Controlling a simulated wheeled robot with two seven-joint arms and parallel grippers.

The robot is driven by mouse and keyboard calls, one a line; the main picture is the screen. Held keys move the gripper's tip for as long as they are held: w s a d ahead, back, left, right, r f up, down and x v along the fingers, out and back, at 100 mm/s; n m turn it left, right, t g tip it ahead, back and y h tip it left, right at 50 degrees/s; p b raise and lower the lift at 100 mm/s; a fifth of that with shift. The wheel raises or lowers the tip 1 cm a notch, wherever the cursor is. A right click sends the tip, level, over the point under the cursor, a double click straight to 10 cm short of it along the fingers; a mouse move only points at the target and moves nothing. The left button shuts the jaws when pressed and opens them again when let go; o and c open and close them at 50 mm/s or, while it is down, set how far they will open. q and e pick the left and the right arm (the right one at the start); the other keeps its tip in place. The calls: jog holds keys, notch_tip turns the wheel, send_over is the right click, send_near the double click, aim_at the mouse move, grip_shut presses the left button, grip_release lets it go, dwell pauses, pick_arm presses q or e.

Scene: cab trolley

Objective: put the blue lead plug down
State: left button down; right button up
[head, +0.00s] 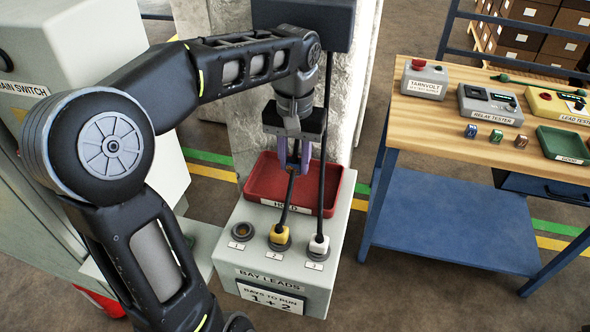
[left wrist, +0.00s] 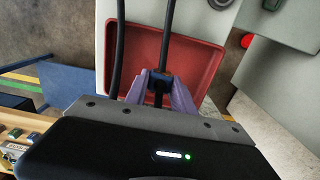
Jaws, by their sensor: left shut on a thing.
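My left gripper (head: 292,168) has purple fingers and points down over the red tray marked HOLD (head: 335,190). In the left wrist view the fingers (left wrist: 160,90) are closed on the dark blue plug (left wrist: 159,79), with the red tray (left wrist: 190,63) behind it. I cannot tell whether the plug touches the tray floor. On the BAY LEADS box (head: 315,275), socket 1 (head: 241,232) is empty. A yellow plug (head: 279,235) sits in socket 2 and a white plug (head: 319,243) in socket 3. My right gripper is out of view.
Black cables hang down past the gripper to the plugs. A grey cabinet (head: 70,45) stands at the left. At the right, a wooden bench (head: 430,115) carries a relay tester (head: 490,104), a lead tester (head: 560,103), a green tray (head: 562,142) and small relays.

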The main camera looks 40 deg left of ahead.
aim_at(295, 172)
pick_arm(q)
notch_tip(295, 172, down, 3)
jog(key=shift+f+p, duration=0.1)
jog(key=shift+p, duration=0.4)
jog(key=shift+w+f, duration=0.15)
jog(key=shift+f, duration=0.15)
jog(key=shift+f, duration=0.15)
jog(key=c, duration=1.1)
grip_release()
jog(key=shift+o, duration=0.2)
